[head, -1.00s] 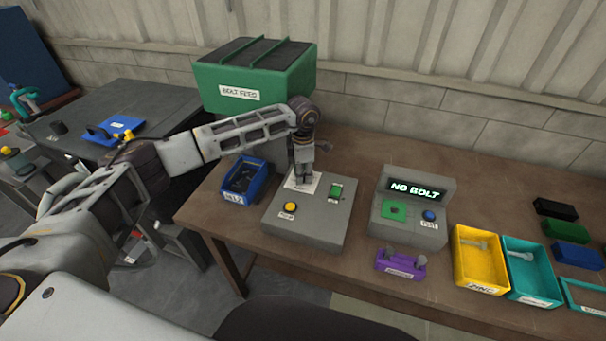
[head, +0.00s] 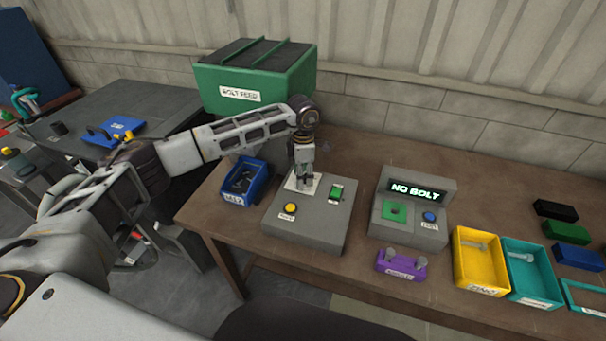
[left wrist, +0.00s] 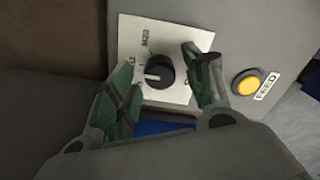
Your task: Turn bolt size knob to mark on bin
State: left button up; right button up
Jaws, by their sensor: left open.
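The bolt size knob (left wrist: 159,71) is a black dial with a white pointer on a white plate (left wrist: 190,38) in the left wrist view. A mark that looks like M20 shows on the plate; the other marks are partly hidden or too small to read. My left gripper (left wrist: 165,82) is open, its green-padded fingers on either side of the knob; I cannot tell whether they touch it. In the head view the left gripper (head: 304,185) points down over the plate and hides the knob. A blue bin (head: 243,182) with a white label stands left of the control box (head: 318,225). My right gripper is not in view.
A yellow button (head: 291,208) and a green switch (head: 336,193) are on the control box. The green bolt feed hopper (head: 240,93) stands behind. A "NO BOLT" display unit (head: 417,190), a purple holder (head: 400,265), yellow bin (head: 465,270) and teal bin (head: 518,285) stand to the right.

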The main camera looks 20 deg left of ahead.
pick_arm(q)
notch_tip(320, 180, up, 12)
jog(key=shift+f, duration=0.25)
dwell(0.4)
jog(key=shift+s, duration=0.1)
dwell(0.5)
